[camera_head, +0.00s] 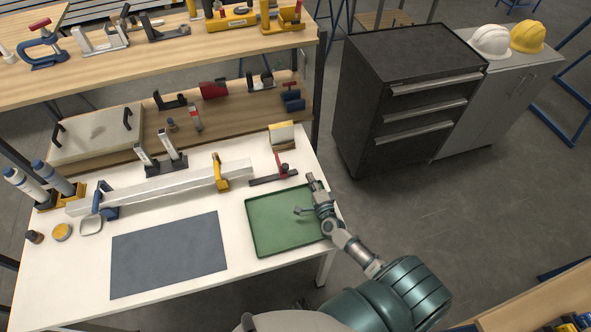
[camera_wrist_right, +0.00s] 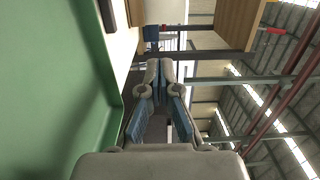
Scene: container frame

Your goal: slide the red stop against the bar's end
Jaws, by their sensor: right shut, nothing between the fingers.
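The red stop (camera_head: 281,167) stands on a short dark rail (camera_head: 272,179) at the right rear of the white table. The long pale bar (camera_head: 155,190) lies across the back of the table, left of the stop. A gap shows between the bar's right end and the red stop. My right gripper (camera_head: 311,178) is shut and empty, right of the stop and apart from it, over the right edge of the green tray. Its fingers (camera_wrist_right: 160,66) also show in the right wrist view, with nothing between them. My left gripper is not in view.
The green tray (camera_head: 262,241) and a dark grey mat (camera_head: 170,254) lie in front of the bar. A yellow clamp (camera_head: 220,173) and a blue clamp (camera_head: 98,204) sit at the bar. A pale block (camera_head: 282,136) stands behind the stop. A dark drawer cabinet (camera_head: 375,110) stands right.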

